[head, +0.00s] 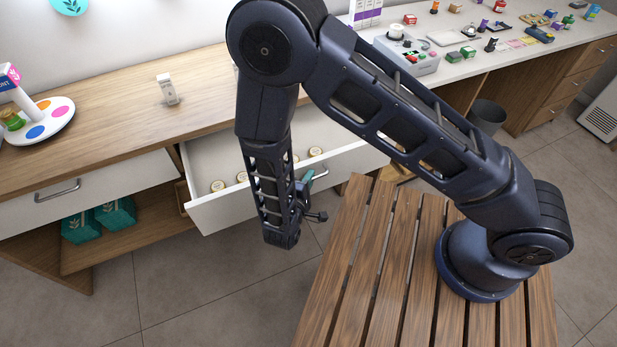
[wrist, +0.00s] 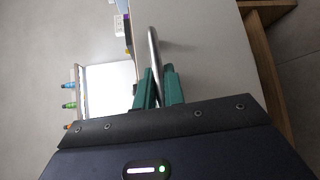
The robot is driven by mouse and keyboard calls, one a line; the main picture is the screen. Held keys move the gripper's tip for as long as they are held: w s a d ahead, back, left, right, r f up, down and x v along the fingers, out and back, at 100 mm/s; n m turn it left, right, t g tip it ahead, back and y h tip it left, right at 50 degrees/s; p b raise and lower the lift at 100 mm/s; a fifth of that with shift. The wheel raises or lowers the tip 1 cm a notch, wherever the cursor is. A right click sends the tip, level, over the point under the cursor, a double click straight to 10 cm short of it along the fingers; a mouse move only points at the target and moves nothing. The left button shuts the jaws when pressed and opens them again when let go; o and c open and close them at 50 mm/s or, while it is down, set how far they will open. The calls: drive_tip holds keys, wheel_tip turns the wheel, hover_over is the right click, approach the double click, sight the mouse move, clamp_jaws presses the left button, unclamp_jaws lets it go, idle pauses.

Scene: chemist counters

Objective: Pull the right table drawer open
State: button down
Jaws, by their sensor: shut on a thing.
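The right table drawer (head: 220,207) has a white front and stands partly out of the table in the head view, with several small round-topped items inside. My gripper (head: 309,183) is at the drawer front, largely hidden behind my own arm. In the wrist view my gripper's green fingers (wrist: 159,88) are closed around the metal bar handle (wrist: 153,50). The white drawer front (wrist: 205,60) fills the area beside the handle there. The left drawer (head: 70,193) is shut, with its own bar handle (head: 57,190).
Teal bags (head: 100,220) sit on the shelf under the left drawer. A small white box (head: 167,88) and a palette-like display (head: 40,122) stand on the tabletop. A dark bin (head: 487,117) is at the right. The floor before the drawers is clear.

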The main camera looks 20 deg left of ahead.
drive_tip(key=shift+a, duration=0.1)
drive_tip(key=c, duration=1.8)
unclamp_jaws()
drive_tip(key=shift+o, duration=0.2)
drive_tip(key=shift+s, duration=0.15)
drive_tip(key=s+r, duration=0.1)
drive_tip(key=s, duration=0.9)
drive_tip(key=shift+s+r, duration=0.25)
